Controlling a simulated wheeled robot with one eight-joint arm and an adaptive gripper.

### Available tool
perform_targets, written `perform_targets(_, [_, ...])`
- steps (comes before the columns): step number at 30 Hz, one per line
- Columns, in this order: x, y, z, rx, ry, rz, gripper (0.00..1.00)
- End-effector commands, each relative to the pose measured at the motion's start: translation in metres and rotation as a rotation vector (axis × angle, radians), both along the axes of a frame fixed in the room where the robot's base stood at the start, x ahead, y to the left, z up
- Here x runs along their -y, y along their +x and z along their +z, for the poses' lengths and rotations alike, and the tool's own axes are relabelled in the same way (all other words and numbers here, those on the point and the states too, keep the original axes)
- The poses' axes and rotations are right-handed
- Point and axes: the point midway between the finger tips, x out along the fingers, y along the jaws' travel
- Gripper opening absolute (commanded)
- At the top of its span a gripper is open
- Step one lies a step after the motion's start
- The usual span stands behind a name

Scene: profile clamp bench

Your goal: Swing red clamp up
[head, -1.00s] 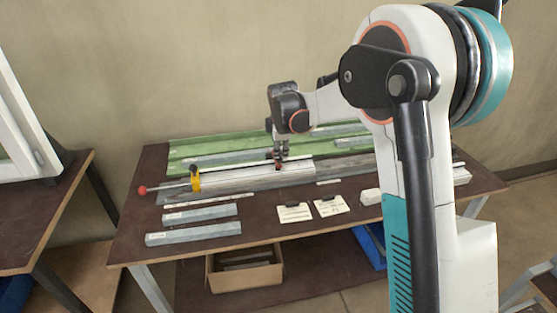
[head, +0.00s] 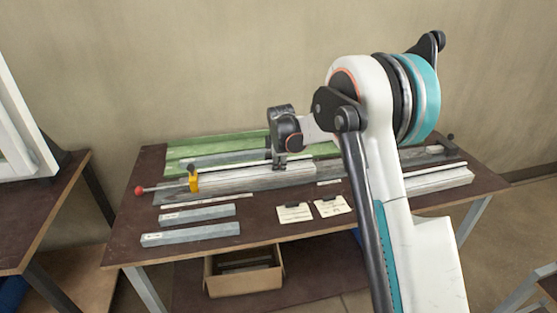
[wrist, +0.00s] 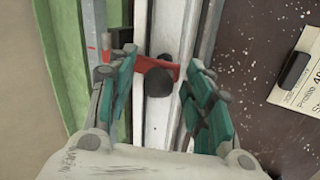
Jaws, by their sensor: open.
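The red clamp (wrist: 171,69) shows in the wrist view as a red bar with a dark round knob (wrist: 159,83), lying across the pale profile (wrist: 166,120). My gripper (wrist: 160,63) is open, with one teal-padded finger on each side of the clamp and knob. I cannot tell whether either finger touches the clamp. In the head view my gripper (head: 279,164) is low over the profile on the bench, and it hides the red clamp there.
A yellow clamp (head: 194,181) and a red ball handle (head: 140,190) are at the profile's left end. Grey bars (head: 190,234) and label cards (head: 332,206) lie in front. A green strip (head: 215,148) runs behind. A cardboard box (head: 243,272) stands below the bench.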

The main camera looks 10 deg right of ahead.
Motion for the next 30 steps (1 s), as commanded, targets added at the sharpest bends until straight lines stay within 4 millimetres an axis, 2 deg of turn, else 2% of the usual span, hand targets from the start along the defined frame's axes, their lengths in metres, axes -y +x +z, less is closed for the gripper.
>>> perform_targets(1, [0.000, 0.000, 0.000, 0.000, 0.000, 0.000, 0.40])
perform_targets(6, [0.000, 0.001, 0.000, 0.002, 0.000, 0.000, 0.01])
perform_targets(7, [0.000, 0.001, 0.001, 0.002, 0.000, 0.000, 0.00])
perform_targets(17, [0.000, 0.003, 0.004, -0.027, 0.000, -0.001, 0.00])
perform_targets(23, [0.000, 0.007, 0.011, -0.144, 0.001, -0.001, 0.00])
perform_targets(27, [0.000, 0.010, 0.017, -0.279, 0.000, 0.000, 0.00])
perform_targets(30, [0.000, 0.010, 0.023, -0.267, -0.001, 0.000, 0.00])
